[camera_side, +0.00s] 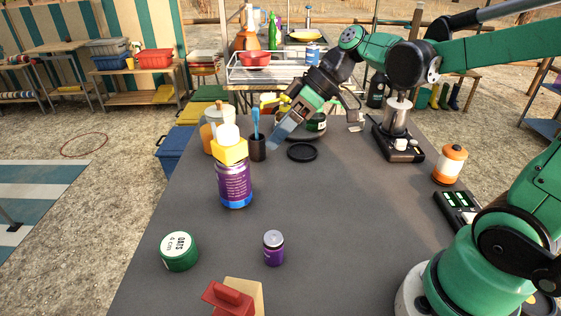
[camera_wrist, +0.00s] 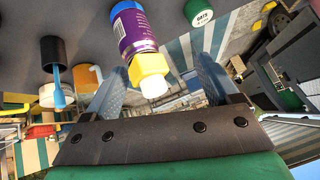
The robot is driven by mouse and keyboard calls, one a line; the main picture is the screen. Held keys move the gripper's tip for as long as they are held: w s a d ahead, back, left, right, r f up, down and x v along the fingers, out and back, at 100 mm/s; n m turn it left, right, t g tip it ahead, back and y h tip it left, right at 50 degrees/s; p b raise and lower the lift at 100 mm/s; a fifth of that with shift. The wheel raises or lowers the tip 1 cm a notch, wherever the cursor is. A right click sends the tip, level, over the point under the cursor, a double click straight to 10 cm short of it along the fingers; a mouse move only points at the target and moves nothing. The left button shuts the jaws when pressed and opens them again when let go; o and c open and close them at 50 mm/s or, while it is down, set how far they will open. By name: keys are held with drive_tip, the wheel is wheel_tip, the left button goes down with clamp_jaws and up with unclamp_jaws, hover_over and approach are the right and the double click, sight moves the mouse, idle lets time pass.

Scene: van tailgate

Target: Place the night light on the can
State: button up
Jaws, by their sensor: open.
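The night light, a yellow six-sided body with a white rounded top (camera_side: 229,150), stands on top of a tall purple can with a blue base (camera_side: 234,186). It looks roughly upright and in line with the can. My gripper (camera_side: 272,143) is open and empty, to the right of and behind the night light in the side view, with a gap between them. In the wrist view my gripper's fingers (camera_wrist: 162,66) spread to either side of the night light (camera_wrist: 149,67), and the purple can (camera_wrist: 135,30) shows beyond it.
A dark cup with a blue brush (camera_side: 257,148) stands close beside my fingers, and a black disc (camera_side: 302,152) lies to the right. A green oats tin (camera_side: 179,252), a small purple jar (camera_side: 273,248) and an orange-white jar (camera_side: 450,165) stand apart. The table's middle is clear.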

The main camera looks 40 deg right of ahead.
drive_tip(key=s+d+f+m+t+h, duration=0.1)
drive_tip(key=s+f+m+t+h, duration=0.1)
drive_tip(key=s+m+h, duration=0.4)
drive_tip(key=shift+s+f+t, duration=0.2)
drive_tip(key=shift+f+t, duration=0.1)
